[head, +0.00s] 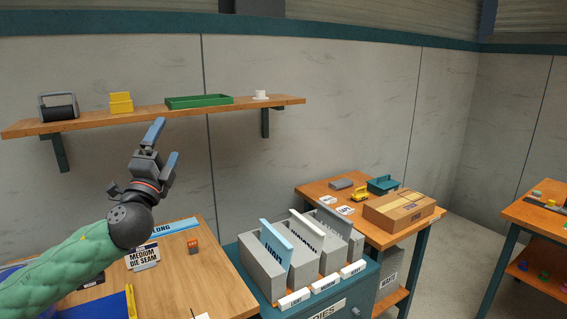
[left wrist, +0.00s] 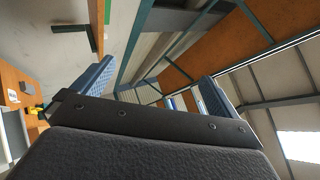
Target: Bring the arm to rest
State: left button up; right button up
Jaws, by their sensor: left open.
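My left gripper (head: 164,148) is raised above the wooden table, in front of the wall and just below the shelf in the head view. Its two blue fingers are spread apart and nothing is between them. My left arm comes in from the lower left in a green sleeve. My right gripper is not in view.

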pick_arm(q)
jog(key=s+d+f+n+g+y, duration=0.1)
jog(key=s+f+n+g+y, duration=0.25)
jog(key=f, duration=0.75)
jog(key=s+d+f+n+g+p, duration=0.15)
jog(key=f+n+g, duration=0.4)
jog(key=f, duration=0.55)
jog(key=s+f+n+g+y+b, duration=0.15)
jog(key=s+f+n+g, duration=0.35)
jog(key=f, duration=0.6)
jog(key=s+d+f+n+g+h+p, duration=0.1)
jog(key=s+d+f+g, duration=0.1)
jog(key=s+f, duration=0.7)
jog(key=s+d+f+n+g+h, duration=0.1)
jog(key=s+d+f+n+g, duration=0.1)
jog(key=s+f, duration=0.7)
jog(key=s+d+f+n+g+h+p, duration=0.1)
jog(key=s+d+f+g, duration=0.3)
jog(key=s+f, duration=0.5)
jog(key=s+d, duration=0.2)
jog(key=s, duration=0.2)
jog(key=shift+s+n+p, duration=0.3)
jog(key=shift+s, duration=0.05)
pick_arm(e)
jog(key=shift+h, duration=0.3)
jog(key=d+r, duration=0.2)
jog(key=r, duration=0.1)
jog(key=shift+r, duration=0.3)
